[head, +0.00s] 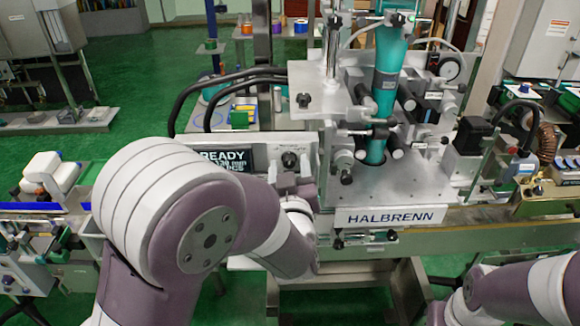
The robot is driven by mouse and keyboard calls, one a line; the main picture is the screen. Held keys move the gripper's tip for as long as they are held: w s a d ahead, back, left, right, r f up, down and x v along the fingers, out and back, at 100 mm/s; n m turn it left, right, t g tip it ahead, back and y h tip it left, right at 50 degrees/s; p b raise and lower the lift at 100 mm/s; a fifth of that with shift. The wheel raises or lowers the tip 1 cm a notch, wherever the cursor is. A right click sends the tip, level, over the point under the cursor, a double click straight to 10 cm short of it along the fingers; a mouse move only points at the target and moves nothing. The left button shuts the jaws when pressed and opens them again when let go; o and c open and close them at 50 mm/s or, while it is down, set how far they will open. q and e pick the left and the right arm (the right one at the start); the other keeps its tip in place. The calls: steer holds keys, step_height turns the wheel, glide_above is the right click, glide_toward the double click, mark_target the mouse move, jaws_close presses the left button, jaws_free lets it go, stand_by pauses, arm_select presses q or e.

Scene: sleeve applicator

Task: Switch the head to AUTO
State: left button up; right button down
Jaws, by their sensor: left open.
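The sleeve applicator head (385,180) stands right of centre, with a teal sleeve (385,90) running down through its rollers. Its control panel (222,145) is at the left, with a lit display (222,160) that reads READY above smaller, partly hidden text. A black rotary knob (290,159) is on the panel right of the display; its markings are too small to read. My left gripper (291,180) is open just below and in front of the knob, partly hidden by my own left arm. I cannot tell whether it touches the panel. My right gripper is out of the picture.
The HALBRENN plate (390,217) and a conveyor rail (490,235) run along the machine's front. Black cables (225,85) loop behind the panel. A motor unit (478,137) and a brass-coloured box (545,197) stand at the right. Green floor (140,60) is clear at the back left.

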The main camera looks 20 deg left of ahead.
arm_select(q)
steer(key=shift+w+a, duration=0.1)
steer(key=shift+a, duration=0.05)
jaws_close()
steer(key=shift+m, duration=0.3)
steer(key=m+p, duration=0.1)
steer(key=m, duration=0.3)
steer(key=shift+m+p, duration=0.95)
steer(key=shift+m, duration=1.15)
steer(key=shift+f, duration=0.1)
jaws_free()
